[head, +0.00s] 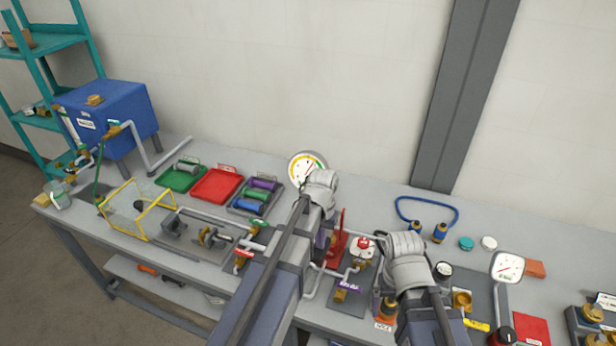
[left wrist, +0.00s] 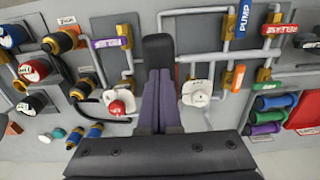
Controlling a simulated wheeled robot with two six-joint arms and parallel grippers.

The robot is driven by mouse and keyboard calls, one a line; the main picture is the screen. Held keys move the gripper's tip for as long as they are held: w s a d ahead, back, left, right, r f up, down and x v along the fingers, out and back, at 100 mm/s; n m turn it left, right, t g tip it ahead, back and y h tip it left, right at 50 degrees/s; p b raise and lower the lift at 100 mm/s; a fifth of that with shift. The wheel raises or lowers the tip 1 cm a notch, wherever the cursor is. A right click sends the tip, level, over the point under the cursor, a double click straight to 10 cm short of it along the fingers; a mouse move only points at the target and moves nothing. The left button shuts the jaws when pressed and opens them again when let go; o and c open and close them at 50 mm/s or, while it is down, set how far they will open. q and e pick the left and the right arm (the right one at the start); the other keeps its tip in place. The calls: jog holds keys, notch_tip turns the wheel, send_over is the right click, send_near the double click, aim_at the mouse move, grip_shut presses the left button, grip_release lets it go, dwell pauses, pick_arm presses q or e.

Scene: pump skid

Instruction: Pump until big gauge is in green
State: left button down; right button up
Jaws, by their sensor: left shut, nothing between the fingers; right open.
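The big gauge (head: 307,168) stands at the back of the bench, a white dial with a yellowish rim. My left wrist covers its lower right, and the needle's position against the coloured zones is too small to read surely. My left gripper (head: 324,232) is over the bench in front of it. In the left wrist view its purple fingers (left wrist: 160,105) are together and empty. There a blue PUMP label (left wrist: 243,18) and a red RELEASE label (left wrist: 278,30) lie to their right. My right gripper (head: 383,265) is open over the bench, its fingers mostly hidden by its wrist.
A small gauge (head: 507,267) stands at the right. A red upright part (head: 338,240) and a white fitting with a red knob (head: 363,246) stand between my arms. Pipes and valves crowd the bench. A red tray (head: 216,185) and a blue tank (head: 118,112) are at the left.

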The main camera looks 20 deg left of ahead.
pick_arm(q)
jog(key=shift+f+b, duration=2.65)
jog(key=shift+f, duration=0.35)
notch_tip(320, 180, up, 9)
jog(key=p, duration=0.9)
jog(key=shift+r, duration=0.1)
notch_tip(320, 180, up, 5)
jog(key=p, duration=0.5)
jog(key=s+d+f+m+b, duration=0.1)
jog(key=s+d+f+b, duration=0.4)
jog(key=s+f+b, duration=0.2)
jog(key=s+d+f+m+y+b, duration=0.1)
jog(key=s+d+f+m+b, duration=0.1)
jog(key=s+d+f+b, duration=0.3)
notch_tip(320, 180, down, 4)
jog(key=s+b, duration=0.2)
jog(key=b, duration=0.2)
jog(key=shift+d, duration=0.25)
